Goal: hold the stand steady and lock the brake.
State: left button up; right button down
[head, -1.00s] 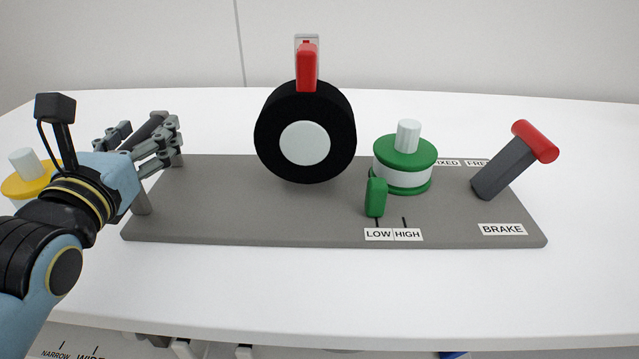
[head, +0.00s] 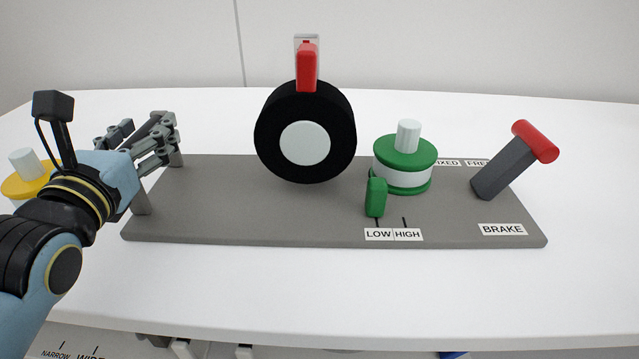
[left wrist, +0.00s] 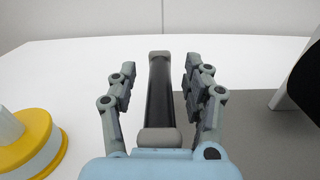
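The stand is a grey base plate (head: 250,225) on the white table, with a dark handle bar (left wrist: 161,95) on two posts at its left end. My left gripper (head: 146,140) is at this bar. In the left wrist view my left gripper's fingers (left wrist: 160,88) are apart, one on each side of the bar, with gaps showing. The brake is a dark grey lever (head: 503,168) with a red cylindrical grip (head: 536,141), tilted up to the right, behind the BRAKE label (head: 502,229). My right gripper is not in view.
A black wheel (head: 270,135) with a red clip (head: 306,68) above it stands mid-plate. A green and white spool (head: 402,180) and a green lever (head: 375,198) at the LOW mark stand right of it. A yellow spool (left wrist: 42,155) stands left of the plate.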

pick_arm(q)
jog(key=shift+a+f, duration=0.1)
jog(key=shift+f, duration=0.25)
jog(key=s, duration=1.2)
jog(key=shift+d+r, duration=0.25)
